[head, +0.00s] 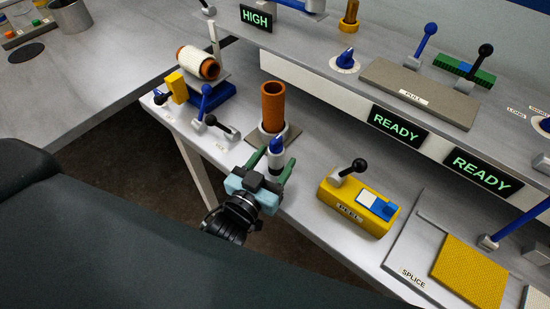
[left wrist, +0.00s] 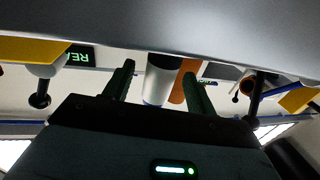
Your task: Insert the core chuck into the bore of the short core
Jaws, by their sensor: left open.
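A pale core chuck (head: 275,163) with a blue tip stands upright at the front edge of the bench. My left gripper (head: 274,164) is open, its green fingers on either side of the chuck. The left wrist view shows the pale chuck (left wrist: 160,80) between the two fingers (left wrist: 160,88); I cannot tell whether they touch it. An orange tube (head: 272,103), apparently the short core, stands upright behind the chuck in a white ring on a grey plate. Its bore opens upward. The orange tube (left wrist: 182,82) is partly hidden in the wrist view. My right gripper is not in view.
A yellow lever box (head: 346,207) stands to the right, with a splice board (head: 415,248) beyond. A raised shelf with READY displays (head: 397,126) runs behind.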

